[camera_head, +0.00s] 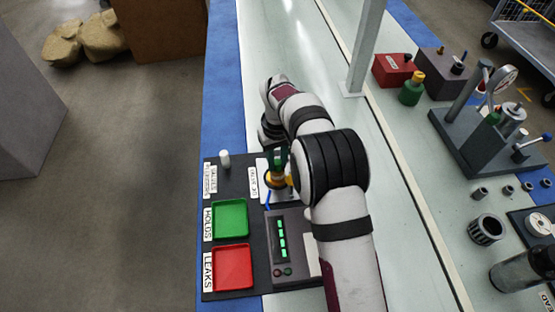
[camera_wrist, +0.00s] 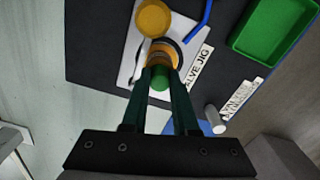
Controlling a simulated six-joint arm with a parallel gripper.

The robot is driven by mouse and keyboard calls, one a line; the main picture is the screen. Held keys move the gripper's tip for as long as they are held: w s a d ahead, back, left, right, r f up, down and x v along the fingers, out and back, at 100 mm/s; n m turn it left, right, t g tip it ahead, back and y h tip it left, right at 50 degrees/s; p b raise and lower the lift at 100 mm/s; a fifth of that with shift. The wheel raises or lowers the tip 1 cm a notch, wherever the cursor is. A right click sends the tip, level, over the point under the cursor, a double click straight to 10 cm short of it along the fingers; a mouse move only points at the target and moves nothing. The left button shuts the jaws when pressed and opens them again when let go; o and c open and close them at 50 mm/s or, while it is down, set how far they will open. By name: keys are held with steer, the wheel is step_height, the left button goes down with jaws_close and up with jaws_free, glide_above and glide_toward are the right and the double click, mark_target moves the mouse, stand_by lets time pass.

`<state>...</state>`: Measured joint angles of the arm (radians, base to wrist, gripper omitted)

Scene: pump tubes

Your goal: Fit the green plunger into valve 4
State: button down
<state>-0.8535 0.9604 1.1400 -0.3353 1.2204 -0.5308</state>
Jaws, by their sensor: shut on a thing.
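My gripper (camera_wrist: 160,80) is shut on the green plunger (camera_wrist: 160,84), whose green part shows between the two dark fingers. The fingertips are at a brass-coloured valve (camera_wrist: 165,55) on the white plate marked "VALVE JIG" (camera_wrist: 192,68). In the head view the gripper (camera_head: 279,160) is low over the same jig, partly hidden by my arm, with the brass valve (camera_head: 275,180) just below. Fingers hide the contact, so I cannot tell how deep the plunger sits. No number is readable on the valve.
A green "HOLDS" tray (camera_head: 230,201) and a red "LEAKS" tray (camera_head: 232,246) lie left of a grey tester (camera_head: 291,232) with green lights. A small white cylinder (camera_head: 225,158) stands left of the jig. A yellow round part (camera_wrist: 154,18) and blue tube (camera_wrist: 199,27) are close to the valve.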

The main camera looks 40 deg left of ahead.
mark_target(278, 162)
steer(key=shift+d+f, duration=0.1)
steer(key=shift+f, duration=0.6)
steer(key=c, duration=0.7)
jaws_free()
step_height(278, 162, up, 14)
steer(key=d+r+m, duration=0.3)
steer(key=d, duration=0.6)
steer(key=d+r+m, duration=0.3)
steer(key=d+r, duration=0.1)
steer(key=d, duration=0.4)
steer(key=s+d+m+y, duration=0.1)
steer(key=s+d+m, duration=0.6)
steer(key=s+d, duration=0.55)
steer(key=s+d+f+m, duration=0.1)
steer(key=s+d, duration=0.1)
steer(key=s, duration=0.1)
steer(key=s+d+f+m, duration=0.2)
steer(key=s, duration=0.1)
steer(key=s+d+f+m, duration=0.1)
steer(key=s+d, duration=0.1)
steer(key=s, duration=0.1)
steer(key=shift+f+m+y, duration=0.25)
steer(key=shift+m+y, duration=0.05)
steer(key=shift+y, duration=0.1)
